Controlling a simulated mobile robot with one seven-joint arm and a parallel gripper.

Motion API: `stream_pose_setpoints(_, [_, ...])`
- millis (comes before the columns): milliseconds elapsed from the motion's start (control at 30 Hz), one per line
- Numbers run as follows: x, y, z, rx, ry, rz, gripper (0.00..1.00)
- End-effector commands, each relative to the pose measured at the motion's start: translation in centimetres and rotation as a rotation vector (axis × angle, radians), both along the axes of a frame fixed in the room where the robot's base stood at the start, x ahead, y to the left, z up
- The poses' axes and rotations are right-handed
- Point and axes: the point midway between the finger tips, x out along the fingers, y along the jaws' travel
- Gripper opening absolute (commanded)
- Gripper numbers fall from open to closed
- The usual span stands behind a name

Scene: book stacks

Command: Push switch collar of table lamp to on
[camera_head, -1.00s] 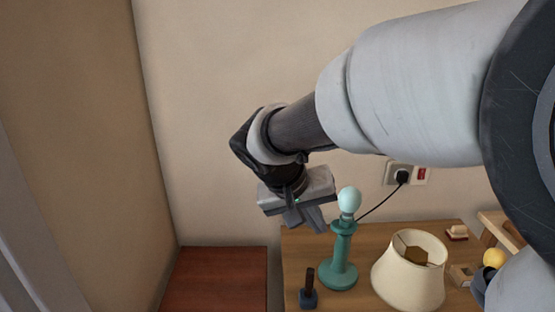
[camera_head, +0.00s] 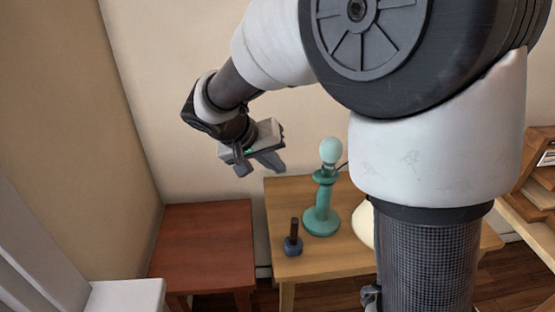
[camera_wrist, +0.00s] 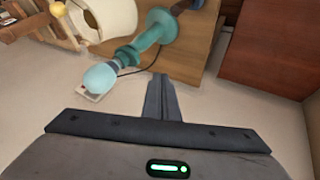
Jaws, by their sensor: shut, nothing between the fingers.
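The table lamp (camera_head: 321,215) is a teal turned stand without a shade, upright on the wooden table, with a pale bulb (camera_head: 331,151) on top. The switch collar (camera_head: 325,177) looks like the teal ring just under the bulb; whether it is on or off cannot be told. My gripper (camera_head: 270,164) is shut and empty, in the air left of the bulb and apart from the lamp. In the wrist view my shut fingers (camera_wrist: 160,88) point into the scene, with the bulb (camera_wrist: 101,77) and collar (camera_wrist: 126,55) to their left.
A cream lampshade (camera_head: 363,224) stands right of the lamp, mostly hidden by my arm. A small dark-handled object (camera_head: 293,240) stands on the wooden table (camera_head: 284,196) at front left. A lower reddish table (camera_head: 205,245) is at left. The lamp's cord runs to the wall.

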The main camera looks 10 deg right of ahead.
Motion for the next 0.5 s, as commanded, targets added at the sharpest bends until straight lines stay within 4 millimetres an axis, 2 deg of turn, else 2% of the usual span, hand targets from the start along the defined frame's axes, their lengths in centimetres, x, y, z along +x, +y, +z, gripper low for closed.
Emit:
stream_pose_setpoints(33, [0.4, -0.7, -1.3, -0.002, 0.003, -0.004, 0.0])
stream_pose_setpoints(300, [2.5, -3.4, -5.8, 0.0, 0.003, -0.005, 0.0])
stream_pose_setpoints(500, [2.6, -6.2, -5.6, 0.001, 0.0, -0.004, 0.0])
